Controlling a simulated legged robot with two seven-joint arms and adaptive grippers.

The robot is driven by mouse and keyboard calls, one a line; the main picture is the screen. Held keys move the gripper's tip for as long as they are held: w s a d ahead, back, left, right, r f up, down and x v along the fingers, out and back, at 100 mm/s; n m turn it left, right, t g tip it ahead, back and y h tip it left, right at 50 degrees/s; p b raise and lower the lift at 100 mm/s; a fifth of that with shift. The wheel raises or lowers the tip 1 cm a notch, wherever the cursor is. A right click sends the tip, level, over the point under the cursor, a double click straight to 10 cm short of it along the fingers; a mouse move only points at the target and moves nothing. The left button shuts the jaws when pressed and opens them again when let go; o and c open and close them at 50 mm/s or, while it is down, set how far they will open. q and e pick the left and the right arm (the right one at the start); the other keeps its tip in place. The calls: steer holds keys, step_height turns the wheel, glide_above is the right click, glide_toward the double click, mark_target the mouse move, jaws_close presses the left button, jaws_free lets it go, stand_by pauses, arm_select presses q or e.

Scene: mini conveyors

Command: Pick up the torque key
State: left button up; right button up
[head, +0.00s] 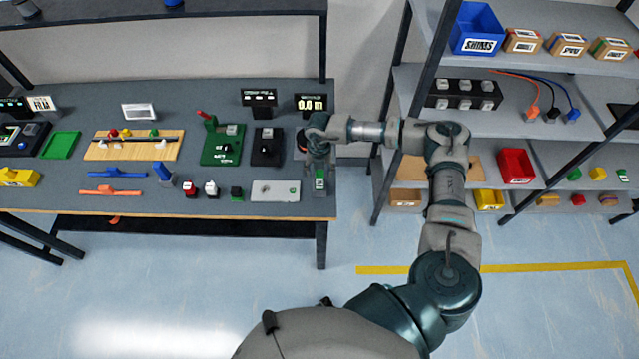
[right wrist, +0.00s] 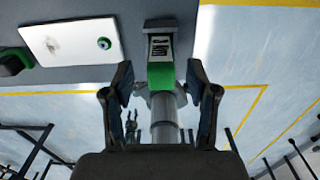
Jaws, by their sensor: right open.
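A small green and grey piece with a dark label, which looks like the torque key (head: 320,183), is at the right front end of the workbench. It also shows in the right wrist view (right wrist: 161,75), with a grey bar at its far end and a grey cylinder at its near end. My right gripper (head: 318,162) is over it, pointing down. In the right wrist view the open fingers (right wrist: 160,88) stand on either side of the green part, with a gap on each side. Whether they reach down to its height I cannot tell. My left gripper is out of view.
A white plate (head: 275,190) lies just left of the key on the workbench (head: 225,170). A black device (head: 266,148) and a small display (head: 310,103) stand behind. Shelves (head: 475,135) with bins are on the right, beyond a floor gap.

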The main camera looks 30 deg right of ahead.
mark_target(319, 179)
step_height(319, 179, down, 4)
steer(key=shift+s+d+f+p, duration=0.1)
steer(key=shift+s+d+p, duration=0.05)
steer(key=shift+p, duration=0.2)
steer(key=shift+f, duration=0.35)
steer(key=shift+a, duration=0.3)
steer(key=c, duration=0.4)
steer(key=shift+d, duration=0.15)
jaws_close()
